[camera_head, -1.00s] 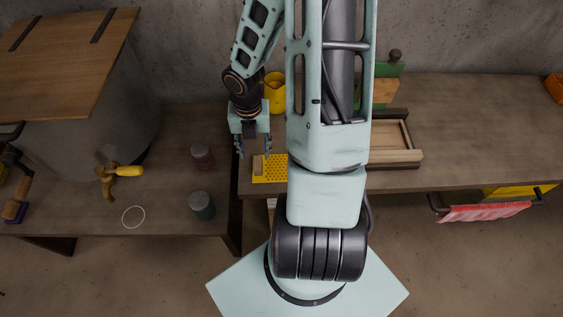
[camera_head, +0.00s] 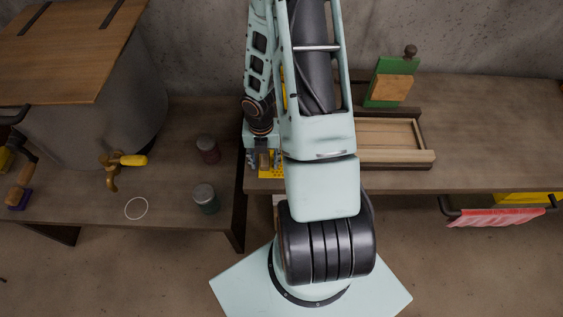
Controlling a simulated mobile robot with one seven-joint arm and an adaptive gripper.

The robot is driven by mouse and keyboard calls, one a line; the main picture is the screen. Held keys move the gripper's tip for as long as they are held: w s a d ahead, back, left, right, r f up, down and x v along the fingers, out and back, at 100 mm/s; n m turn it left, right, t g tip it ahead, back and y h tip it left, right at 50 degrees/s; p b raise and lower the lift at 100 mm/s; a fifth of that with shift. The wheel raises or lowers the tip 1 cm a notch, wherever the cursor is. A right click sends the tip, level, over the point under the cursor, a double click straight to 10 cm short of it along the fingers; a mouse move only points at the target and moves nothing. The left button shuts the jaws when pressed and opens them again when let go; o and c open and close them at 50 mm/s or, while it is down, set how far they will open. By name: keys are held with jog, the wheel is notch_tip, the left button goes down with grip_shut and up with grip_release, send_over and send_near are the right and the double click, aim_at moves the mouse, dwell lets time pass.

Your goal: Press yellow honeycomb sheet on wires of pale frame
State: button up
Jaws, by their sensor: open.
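The yellow honeycomb sheet (camera_head: 265,174) lies near the front edge of the right-hand table. A small tan block (camera_head: 264,160) is on its left part. My arm hides the sheet's right part. My gripper (camera_head: 264,162) is open, its fingers on either side of the tan block; I cannot tell whether they touch it. The pale frame (camera_head: 428,157) lies flat to the right, partly behind my arm. I cannot make out its wires.
A green stand (camera_head: 379,84) with a wooden piece is behind the frame. Two lidded jars (camera_head: 205,198) (camera_head: 208,150), a large drum (camera_head: 75,120) and a wooden tap with a yellow handle (camera_head: 132,160) are left. A red cloth (camera_head: 495,217) hangs at the right table's front. That table's right side is clear.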

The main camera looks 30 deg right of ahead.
grip_shut()
jog(key=shift+r, duration=0.15)
dwell(0.4)
